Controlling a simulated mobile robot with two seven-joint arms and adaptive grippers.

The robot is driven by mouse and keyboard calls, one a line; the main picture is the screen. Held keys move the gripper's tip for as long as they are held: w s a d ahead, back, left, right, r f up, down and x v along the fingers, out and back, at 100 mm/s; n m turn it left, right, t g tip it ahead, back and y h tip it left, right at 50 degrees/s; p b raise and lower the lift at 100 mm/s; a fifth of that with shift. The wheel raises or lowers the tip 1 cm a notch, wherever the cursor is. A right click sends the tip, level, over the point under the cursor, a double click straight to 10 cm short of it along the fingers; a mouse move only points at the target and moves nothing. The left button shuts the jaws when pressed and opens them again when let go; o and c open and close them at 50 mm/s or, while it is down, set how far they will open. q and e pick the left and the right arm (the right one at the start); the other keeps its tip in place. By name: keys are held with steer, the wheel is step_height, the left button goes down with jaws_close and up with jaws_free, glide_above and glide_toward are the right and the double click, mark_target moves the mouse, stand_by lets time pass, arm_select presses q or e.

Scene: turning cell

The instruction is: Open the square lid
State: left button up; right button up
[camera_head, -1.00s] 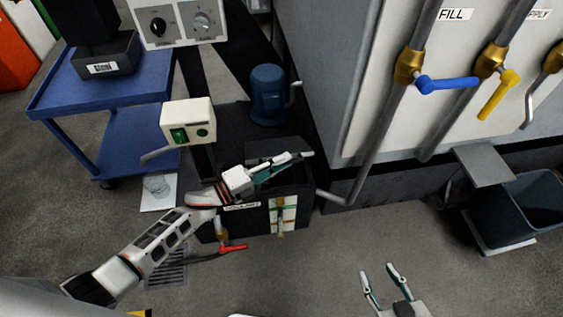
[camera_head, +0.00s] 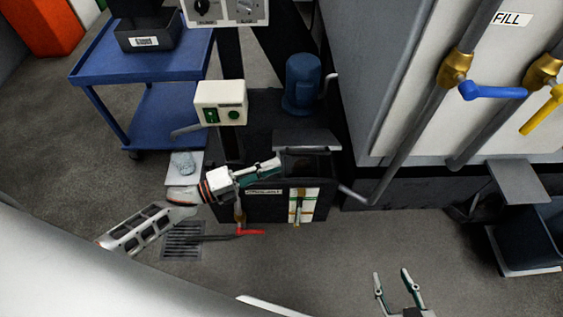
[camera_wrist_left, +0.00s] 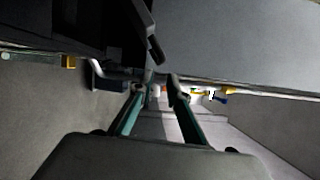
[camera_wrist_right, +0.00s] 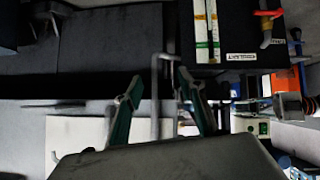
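The square lid (camera_head: 306,138) is a grey plate at the back of the black coolant tank (camera_head: 262,206) in the head view. It looks raised, with a dark opening (camera_head: 312,163) in front of it. My left gripper (camera_head: 277,169) is over the left part of the tank top, just left of the opening. In the left wrist view its fingers (camera_wrist_left: 157,85) are apart with nothing held between them. My right gripper (camera_head: 392,273) is open and empty over the floor, in front and to the right of the tank. Its parted fingers also show in the right wrist view (camera_wrist_right: 159,82).
A blue pump motor (camera_head: 301,85) stands behind the tank, and a control box (camera_head: 220,103) rises behind its left part. A red-handled valve (camera_head: 247,232) sticks out at the front. A machine cabinet with pipes (camera_head: 420,100) stands right. The front floor is clear.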

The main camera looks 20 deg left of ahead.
arm_select(q)
steer(key=shift+a, duration=0.1)
steer(key=shift+c, duration=1.4)
steer(key=shift+s+f, duration=0.1)
steer(key=shift+f, duration=0.1)
jaws_close()
step_height(320, 180, down, 6)
steer(key=s+m+g+h+b, duration=0.2)
steer(key=m+h+b, duration=0.1)
steer(key=m+b, duration=0.8)
steer(key=w+d+r+n, duration=0.1)
steer(key=w+d+r, duration=0.4)
steer(key=w+d, duration=0.2)
steer(key=shift+w+d+g, duration=0.2)
steer(key=shift+d+g, duration=0.1)
steer(key=shift+d, duration=0.35)
arm_select(e)
steer(key=w+a+r+m+t+y, duration=0.1)
steer(key=w+a+r+m+y, duration=0.1)
steer(key=a, duration=0.5)
steer(key=shift+w+a+r+t, duration=0.3)
steer(key=shift+a+r, duration=0.1)
